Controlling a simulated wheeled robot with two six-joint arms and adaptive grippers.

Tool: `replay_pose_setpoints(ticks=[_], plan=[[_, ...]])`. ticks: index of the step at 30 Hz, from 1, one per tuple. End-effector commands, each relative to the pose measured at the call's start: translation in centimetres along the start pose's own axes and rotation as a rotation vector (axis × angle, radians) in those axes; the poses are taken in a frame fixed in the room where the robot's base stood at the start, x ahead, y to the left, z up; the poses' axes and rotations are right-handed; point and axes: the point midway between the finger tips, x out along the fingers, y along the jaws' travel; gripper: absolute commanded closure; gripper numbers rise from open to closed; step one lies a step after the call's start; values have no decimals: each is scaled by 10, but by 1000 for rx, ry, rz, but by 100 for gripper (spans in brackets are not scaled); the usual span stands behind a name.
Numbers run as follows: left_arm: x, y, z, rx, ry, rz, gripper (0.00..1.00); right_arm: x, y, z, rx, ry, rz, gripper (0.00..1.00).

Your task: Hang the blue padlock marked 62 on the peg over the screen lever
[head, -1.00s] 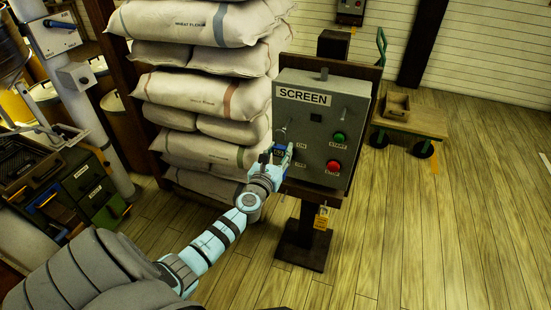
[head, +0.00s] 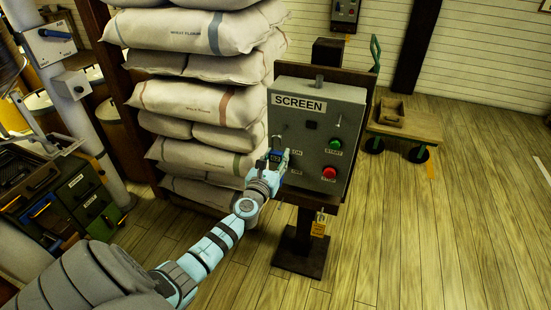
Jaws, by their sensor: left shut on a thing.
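The grey control box marked SCREEN (head: 319,122) stands on a dark post, with a green START button, a red button and ON/OFF labels on its face. My left gripper (head: 279,159) is at the box's lower left, beside the ON/OFF labels. It is shut on a small blue padlock (head: 275,156), partly covered by the fingers; its number is too small to read. Whether the padlock touches the box or a peg cannot be told. The screen lever and its peg are not clearly visible, near or behind the gripper. My right gripper is not in view.
A yellow padlock or tag (head: 320,225) hangs under the box by the post. Stacked flour sacks (head: 190,100) stand close on the left. A cart (head: 405,125) with a small wooden box stands behind right. Drawers (head: 85,190) are far left. The floor at right is clear.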

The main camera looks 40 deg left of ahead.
Motion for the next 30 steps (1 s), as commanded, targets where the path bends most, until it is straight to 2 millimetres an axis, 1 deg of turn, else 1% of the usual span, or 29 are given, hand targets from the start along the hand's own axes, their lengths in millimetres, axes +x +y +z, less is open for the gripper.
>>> replay_pose_setpoints(ticks=[11,30], plan=[[2,0,0,0,-1,0,89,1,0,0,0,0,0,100],[25,0,1,1,-1,0,89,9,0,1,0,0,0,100]])
